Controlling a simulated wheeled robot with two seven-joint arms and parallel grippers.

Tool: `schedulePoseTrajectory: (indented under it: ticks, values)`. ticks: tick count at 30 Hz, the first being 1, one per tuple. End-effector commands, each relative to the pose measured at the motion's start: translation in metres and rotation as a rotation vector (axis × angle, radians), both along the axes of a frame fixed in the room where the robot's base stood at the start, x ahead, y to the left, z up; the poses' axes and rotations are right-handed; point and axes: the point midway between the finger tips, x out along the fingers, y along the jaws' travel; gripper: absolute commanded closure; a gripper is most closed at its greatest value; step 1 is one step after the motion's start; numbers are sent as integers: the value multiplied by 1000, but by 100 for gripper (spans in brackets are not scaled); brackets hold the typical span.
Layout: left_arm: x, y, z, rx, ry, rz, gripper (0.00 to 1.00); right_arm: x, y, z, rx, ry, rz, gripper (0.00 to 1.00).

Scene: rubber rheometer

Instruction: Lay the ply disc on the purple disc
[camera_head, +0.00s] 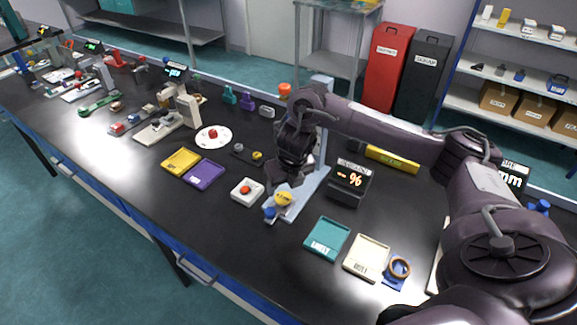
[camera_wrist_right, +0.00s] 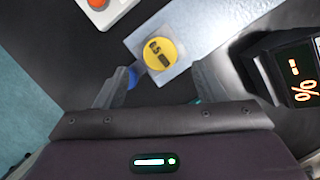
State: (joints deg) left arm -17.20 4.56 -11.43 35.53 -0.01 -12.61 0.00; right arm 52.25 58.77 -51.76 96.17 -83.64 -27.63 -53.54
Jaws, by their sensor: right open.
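A round yellow disc (camera_head: 283,198) with dark marks lies on the pale base of a tall instrument stand (camera_head: 316,178). It also shows in the right wrist view (camera_wrist_right: 164,52), just beyond my fingertips. I cannot tell whether it is the ply disc. No purple disc can be made out in either view. My right gripper (camera_head: 286,181) is just above the yellow disc. In the wrist view its two fingers (camera_wrist_right: 158,88) are apart with nothing held between them. My left gripper is not in view.
A blue knob (camera_head: 269,213) sits at the base's front. A white box with a red button (camera_head: 247,190) is left, a percent display (camera_head: 350,182) right. Purple (camera_head: 204,174), yellow (camera_head: 181,160), teal (camera_head: 327,238) and cream (camera_head: 366,257) trays lie around. The black bench front is mostly clear.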

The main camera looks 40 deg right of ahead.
Motion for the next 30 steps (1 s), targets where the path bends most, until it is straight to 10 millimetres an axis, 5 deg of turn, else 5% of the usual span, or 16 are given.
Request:
schedulePoseTrajectory:
  ticks: [3, 10, 30]
  values:
    - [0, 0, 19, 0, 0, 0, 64, -6, 0, 34, -4, -4, 1, 36]
    - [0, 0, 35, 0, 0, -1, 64, -16, 2, 64, -2, -2, 2, 36]
    - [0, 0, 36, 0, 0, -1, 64, -19, 3, 69, 0, 1, 0, 36]
